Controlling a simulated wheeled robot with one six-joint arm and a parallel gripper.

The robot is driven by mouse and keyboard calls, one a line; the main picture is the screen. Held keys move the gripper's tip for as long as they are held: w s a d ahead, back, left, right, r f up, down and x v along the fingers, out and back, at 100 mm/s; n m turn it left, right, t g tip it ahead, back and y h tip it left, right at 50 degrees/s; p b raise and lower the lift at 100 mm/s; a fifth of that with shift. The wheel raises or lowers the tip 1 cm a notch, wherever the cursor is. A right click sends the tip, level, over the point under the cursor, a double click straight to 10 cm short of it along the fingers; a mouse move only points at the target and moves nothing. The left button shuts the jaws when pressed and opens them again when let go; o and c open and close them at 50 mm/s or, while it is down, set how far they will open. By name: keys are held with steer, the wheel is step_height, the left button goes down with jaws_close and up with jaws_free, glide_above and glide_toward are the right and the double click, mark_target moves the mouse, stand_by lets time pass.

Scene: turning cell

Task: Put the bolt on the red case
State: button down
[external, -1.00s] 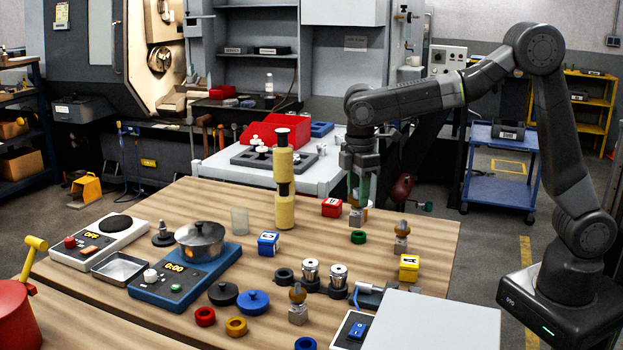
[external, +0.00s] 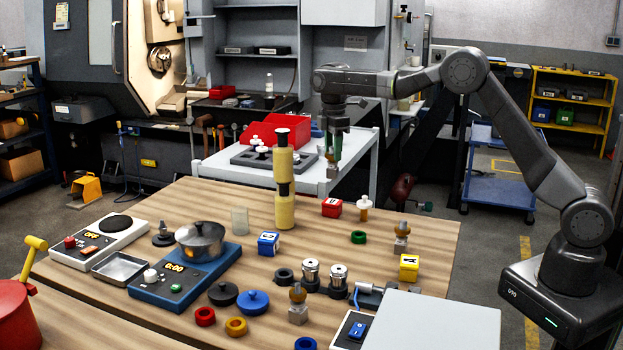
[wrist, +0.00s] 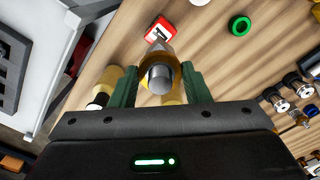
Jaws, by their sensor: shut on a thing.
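In the external view the bolt's grey end (external: 333,173) hangs below the fingers. The red case (external: 331,208), a small box with a white label, stands on the table below and slightly nearer the camera; it also shows in the wrist view (wrist: 158,31). Nothing is seen on its top.
A yellow column (external: 284,205) stands left of the red case. A small white-capped bottle (external: 364,210) and a green ring (external: 358,237) are at its right. Red bins (external: 270,131) and a grey tray (external: 245,157) sit on the white cart (external: 215,170). Bare wood lies around the red case.

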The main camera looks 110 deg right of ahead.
mark_target(333, 168)
steer(key=shift+f+p, duration=0.45)
steer(key=shift+f, duration=3.2)
steer(key=shift+f, duration=0.1)
steer(key=c, duration=0.8)
jaws_free()
step_height(333, 168, up, 12)
steer(key=shift+r+b, duration=0.1)
steer(key=shift+b, duration=0.35)
